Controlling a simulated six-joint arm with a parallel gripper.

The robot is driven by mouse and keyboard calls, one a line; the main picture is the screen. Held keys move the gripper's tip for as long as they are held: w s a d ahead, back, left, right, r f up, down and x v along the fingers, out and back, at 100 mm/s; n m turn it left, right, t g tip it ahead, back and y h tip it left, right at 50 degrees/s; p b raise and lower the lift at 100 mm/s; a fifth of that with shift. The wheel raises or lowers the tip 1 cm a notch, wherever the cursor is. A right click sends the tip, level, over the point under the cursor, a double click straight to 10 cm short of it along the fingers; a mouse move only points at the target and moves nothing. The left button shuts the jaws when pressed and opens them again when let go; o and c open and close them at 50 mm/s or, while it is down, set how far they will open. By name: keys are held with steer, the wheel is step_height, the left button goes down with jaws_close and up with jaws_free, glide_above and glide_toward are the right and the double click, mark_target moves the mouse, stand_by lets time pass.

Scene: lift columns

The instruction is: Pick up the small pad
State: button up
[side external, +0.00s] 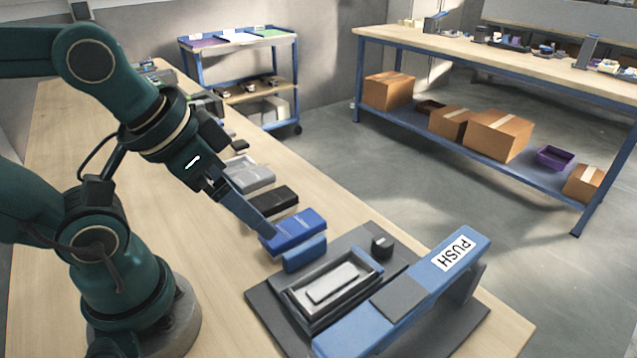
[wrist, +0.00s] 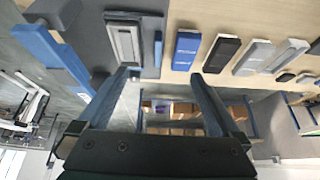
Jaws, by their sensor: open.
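A small blue pad (side external: 305,254) stands at the left edge of the dark fixture, beside a larger blue block (side external: 293,230). In the wrist view the small blue pad is a thin strip (wrist: 158,50), left of the larger blue block (wrist: 186,52). My gripper (side external: 268,236) is open and empty; its finger overlaps the larger blue block in the side view, and contact cannot be told. In the wrist view the fingers of my gripper (wrist: 162,74) are spread apart, with nothing between them. A light grey insert (side external: 333,284) lies in the fixture's tray.
The fixture's dark baseplate (side external: 268,309) carries a black knob (side external: 381,244) and a blue lever marked PUSH (side external: 440,262). A black block (side external: 272,199) and several grey blocks stand in a row behind the blue block. The table is bare left of the row.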

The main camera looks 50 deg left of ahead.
steer(key=w+r+m, duration=0.1)
steer(key=w+r, duration=0.1)
steer(key=g, duration=0.4)
glide_toward(268, 200)
steer(key=w+d, duration=0.3)
steer(key=shift+n+g, duration=0.6)
steer(key=shift+g, duration=0.2)
steer(key=a+f, duration=0.1)
steer(key=s+a+f, duration=0.1)
steer(key=f, duration=0.1)
steer(key=a+f, duration=0.1)
steer(key=f, duration=0.1)
steer(key=shift+s+f, duration=0.1)
steer(key=shift+s, duration=0.2)
steer(key=shift+f, duration=2.45)
steer(key=c, duration=1.5)
